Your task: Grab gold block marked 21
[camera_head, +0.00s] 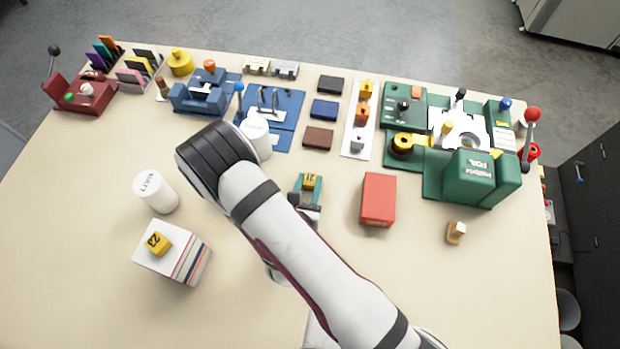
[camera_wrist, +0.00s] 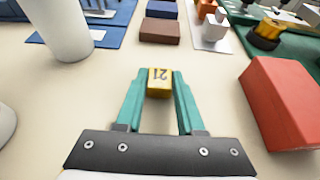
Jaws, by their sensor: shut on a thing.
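The gold block marked 21 (camera_wrist: 160,82) sits between the tips of my gripper's teal fingers (camera_wrist: 160,90) in the wrist view, with its number facing up. My gripper is shut on it. In the head view the gold block (camera_head: 309,181) shows at the end of my gripper (camera_head: 308,184), over the bare middle of the table. I cannot tell whether the block touches the table. A second gold block, marked 23 (camera_head: 157,243), lies on a striped white stack (camera_head: 176,262) at the left front.
A red box (camera_head: 378,200) stands to the right of my gripper; it also shows in the wrist view (camera_wrist: 285,103). A white cylinder (camera_head: 155,191) stands at the left. Green machinery (camera_head: 470,176) is at the right. Dark and brown blocks (camera_head: 318,137) lie behind. The front table is mostly clear.

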